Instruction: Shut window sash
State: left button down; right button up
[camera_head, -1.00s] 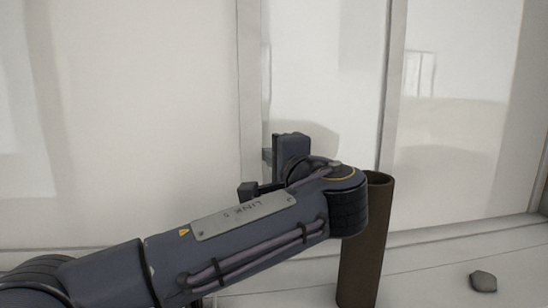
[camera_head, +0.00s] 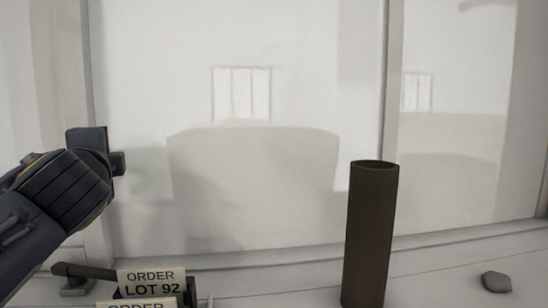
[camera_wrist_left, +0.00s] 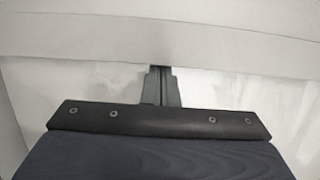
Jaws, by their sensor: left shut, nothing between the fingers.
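The window fills the back of the head view. The pale upright stile of its sash (camera_head: 98,110) stands near the left side. A wide pane with pale reflections lies between it and a second upright post (camera_head: 391,80) at the right. My left arm comes in from the left, and its hand is in front of this stile. In the left wrist view my left gripper (camera_wrist_left: 160,72) is shut and empty. Its fingertips point at a pale frame bar (camera_wrist_left: 200,45); whether they touch it I cannot tell. My right gripper is not in view.
A tall brown tube (camera_head: 370,240) stands on the sill (camera_head: 445,262) right of centre. A grey stone (camera_head: 496,282) lies at the far right. A dark lever-like piece (camera_head: 85,271) and tags reading "ORDER LOT 92" (camera_head: 152,282) are at the lower left.

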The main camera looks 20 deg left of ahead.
pick_arm(q)
jog(key=s+a, duration=0.4)
jog(key=a, duration=0.2)
jog(key=shift+a, duration=0.25)
